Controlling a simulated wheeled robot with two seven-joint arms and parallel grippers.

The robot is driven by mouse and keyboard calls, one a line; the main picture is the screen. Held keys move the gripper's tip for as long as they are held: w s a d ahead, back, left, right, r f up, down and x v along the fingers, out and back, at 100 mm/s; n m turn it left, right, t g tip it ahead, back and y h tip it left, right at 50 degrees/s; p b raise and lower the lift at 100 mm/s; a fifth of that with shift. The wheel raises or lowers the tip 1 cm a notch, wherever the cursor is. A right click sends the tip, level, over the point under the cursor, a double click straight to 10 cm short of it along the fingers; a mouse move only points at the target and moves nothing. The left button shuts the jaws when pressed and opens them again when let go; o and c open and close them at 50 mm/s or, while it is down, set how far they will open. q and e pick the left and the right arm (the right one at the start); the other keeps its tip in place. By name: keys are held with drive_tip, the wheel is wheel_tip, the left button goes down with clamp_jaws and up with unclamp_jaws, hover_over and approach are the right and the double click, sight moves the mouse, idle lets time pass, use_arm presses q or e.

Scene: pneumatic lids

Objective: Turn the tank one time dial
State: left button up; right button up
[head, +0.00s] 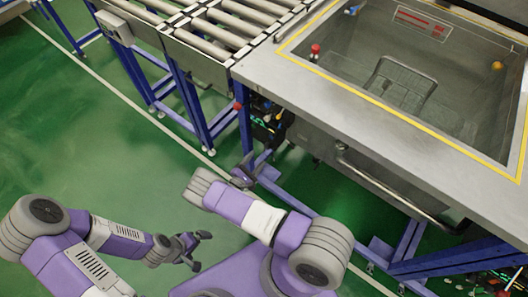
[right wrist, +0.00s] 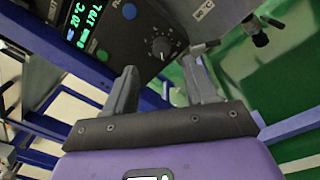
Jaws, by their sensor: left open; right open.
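A black round dial (right wrist: 160,47) with a pale scale around it sits on a dark control box (right wrist: 125,42) in the right wrist view. Its label is too small to read, so I cannot tell whether it is the tank one time dial. My right gripper (right wrist: 161,66) is open, with its two fingers either side of the dial in the picture and apart from it. In the head view my right gripper (head: 250,167) is low beside the tank frame, below the dark boxes (head: 268,118). My left gripper (head: 201,250) is open and empty over the floor.
The box also has a green display, a blue button (right wrist: 129,11) and a green button (right wrist: 102,55). A grey box (right wrist: 205,12) marked °C and a valve (right wrist: 262,30) are close by. Green floor lies free at left.

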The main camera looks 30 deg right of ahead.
sight(266, 147)
drive_tip(key=x, duration=0.6)
drive_tip(key=shift+d+b, duration=0.2)
drive_tip(key=shift+b, duration=0.2)
drive_tip(key=shift+c, duration=0.2)
clamp_jaws()
drive_tip(key=shift+m, duration=0.3)
